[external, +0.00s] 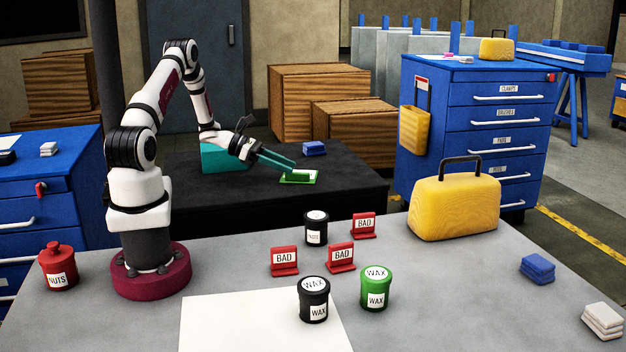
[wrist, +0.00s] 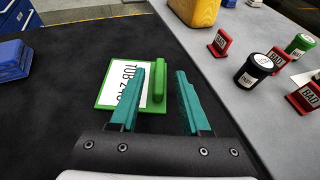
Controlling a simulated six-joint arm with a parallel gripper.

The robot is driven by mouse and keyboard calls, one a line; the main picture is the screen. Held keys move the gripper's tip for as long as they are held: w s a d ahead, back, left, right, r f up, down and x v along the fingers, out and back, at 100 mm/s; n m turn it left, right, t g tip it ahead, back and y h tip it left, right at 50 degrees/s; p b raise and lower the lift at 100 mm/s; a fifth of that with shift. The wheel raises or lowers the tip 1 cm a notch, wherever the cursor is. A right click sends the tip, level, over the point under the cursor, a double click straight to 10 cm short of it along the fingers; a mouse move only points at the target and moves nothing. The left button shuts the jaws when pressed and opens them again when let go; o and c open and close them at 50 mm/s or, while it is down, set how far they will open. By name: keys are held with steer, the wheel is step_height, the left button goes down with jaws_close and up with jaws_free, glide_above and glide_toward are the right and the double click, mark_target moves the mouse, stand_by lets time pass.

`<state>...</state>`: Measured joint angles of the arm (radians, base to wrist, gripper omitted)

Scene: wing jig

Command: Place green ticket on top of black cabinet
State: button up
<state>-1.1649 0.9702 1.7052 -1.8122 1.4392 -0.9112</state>
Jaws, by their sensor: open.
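The green ticket (external: 298,177) lies on top of the black cabinet (external: 350,187), near its right part. In the wrist view the ticket (wrist: 128,88) shows a white label with black print and a raised green bar on its right side. My gripper (external: 292,168) reaches over the black cabinet at the ticket. In the wrist view my gripper (wrist: 160,72) has its two teal fingers apart. The raised bar stands between them, closer to the left finger, which overlaps the label in the picture. I cannot tell whether a finger touches the ticket.
A blue block (external: 314,148) and a teal block (external: 222,158) also sit on the black cabinet. On the grey table (external: 400,300) are red BAD signs (external: 284,262), several tubs (external: 314,298) and a yellow case (external: 455,205). The cabinet's front part is clear.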

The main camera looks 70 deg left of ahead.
steer(key=v, duration=0.8)
steer(key=shift+s+r, duration=0.1)
steer(key=shift+s, duration=0.1)
steer(key=s+d+r+m+g+h, duration=0.1)
steer(key=d+r+m+g, duration=0.25)
steer(key=d+m, duration=0.4)
steer(key=d+r+m+g+h, duration=0.15)
steer(key=d+m+g, duration=0.3)
steer(key=d, duration=0.55)
steer(key=s+d+r+m+g, duration=0.1)
steer(key=d+r+m+g, duration=0.25)
steer(key=d+m, duration=0.35)
steer(key=s+d+r+m+y, duration=0.1)
steer(key=s+m+y, duration=0.3)
steer(key=m, duration=0.5)
steer(key=s+d+m+g+y, duration=0.1)
steer(key=s+d+m+y, duration=0.3)
steer(key=s+m, duration=0.5)
steer(key=shift+s+r+y, duration=0.35)
steer(key=shift+r+y, duration=0.05)
steer(key=shift+y, duration=0.25)
